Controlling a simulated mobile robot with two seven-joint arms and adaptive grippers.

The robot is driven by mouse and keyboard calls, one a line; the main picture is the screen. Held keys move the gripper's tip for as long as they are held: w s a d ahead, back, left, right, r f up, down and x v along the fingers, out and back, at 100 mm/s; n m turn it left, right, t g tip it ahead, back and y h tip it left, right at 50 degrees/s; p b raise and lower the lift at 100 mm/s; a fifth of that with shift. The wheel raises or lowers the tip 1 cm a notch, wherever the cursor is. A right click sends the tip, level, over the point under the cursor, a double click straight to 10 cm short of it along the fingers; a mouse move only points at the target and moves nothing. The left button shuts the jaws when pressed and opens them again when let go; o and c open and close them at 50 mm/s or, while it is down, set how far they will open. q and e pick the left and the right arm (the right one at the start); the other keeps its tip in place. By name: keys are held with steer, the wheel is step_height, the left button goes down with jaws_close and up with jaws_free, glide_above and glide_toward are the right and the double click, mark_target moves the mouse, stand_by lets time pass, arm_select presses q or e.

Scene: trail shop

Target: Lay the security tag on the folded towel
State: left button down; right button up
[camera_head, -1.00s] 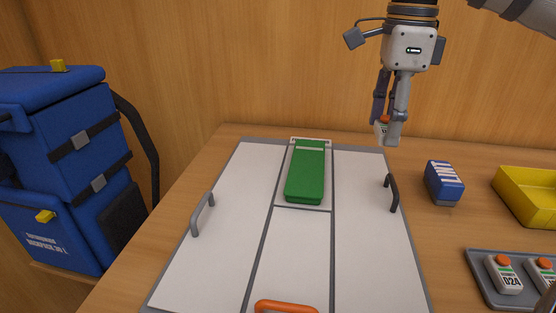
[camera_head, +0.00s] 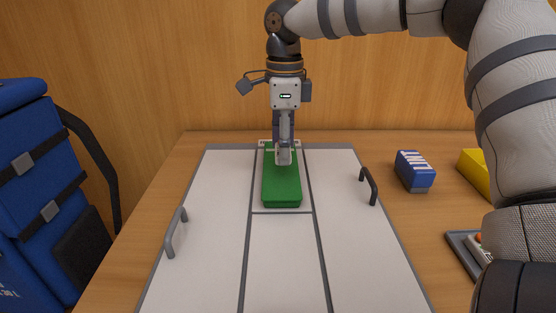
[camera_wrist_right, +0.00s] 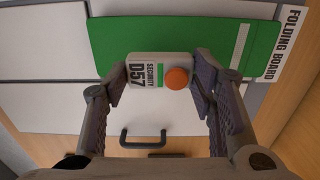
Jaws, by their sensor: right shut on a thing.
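The folded green towel (camera_head: 282,188) lies on the middle panel of the white folding board (camera_head: 222,215). My right gripper (camera_head: 284,160) is over the far part of the towel. In the right wrist view, my right gripper (camera_wrist_right: 160,88) is shut on the security tag (camera_wrist_right: 146,70), a pale block marked D57 with an orange button. The tag is in front of the green towel (camera_wrist_right: 185,40) in that view. I cannot tell whether it touches the towel. In the head view the gripper hides the tag. My left gripper is not in view.
A blue-and-white block (camera_head: 414,171) stands right of the board, with a yellow bin (camera_head: 474,172) beyond it. A grey tray (camera_head: 462,248) is partly hidden by my right arm. A blue backpack (camera_head: 35,200) stands at the left. The board has raised handles (camera_head: 176,234).

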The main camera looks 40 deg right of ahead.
steer(key=shift+w+a+f, duration=0.1)
steer(key=shift+w+f, duration=0.1)
steer(key=shift+f, duration=1.65)
steer(key=shift+f, duration=0.1)
steer(key=o, duration=1)
steer(key=shift+c, duration=0.2)
step_height(320, 180, up, 12)
steer(key=shift+r, duration=0.1)
